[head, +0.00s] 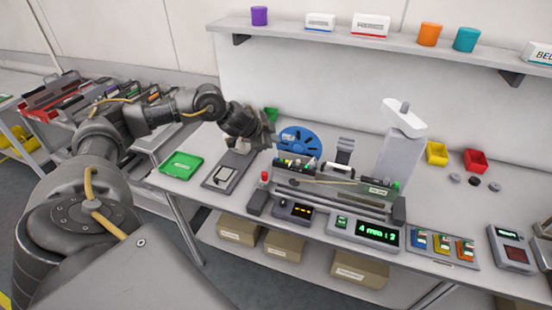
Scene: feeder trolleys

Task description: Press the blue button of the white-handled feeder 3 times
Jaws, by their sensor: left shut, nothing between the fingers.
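A long feeder fixture (335,205) stands in the middle of the bench, with a feeder lying along it. A pale part that may be its white handle shows at the fixture's top; I cannot be sure. A blue button on a feeder is too small to tell. My left gripper (266,140) is shut and empty. It is above the bench, left of the blue reel (301,141) and up and left of the fixture in the picture. My right gripper is not in view.
A display box (365,233) stands in front of the fixture, with small coloured boxes (441,244) to its right. A green tray (181,165) and a dark plate (226,173) lie at left. A trolley with several feeders (78,100) is farther left. A shelf (380,48) runs above.

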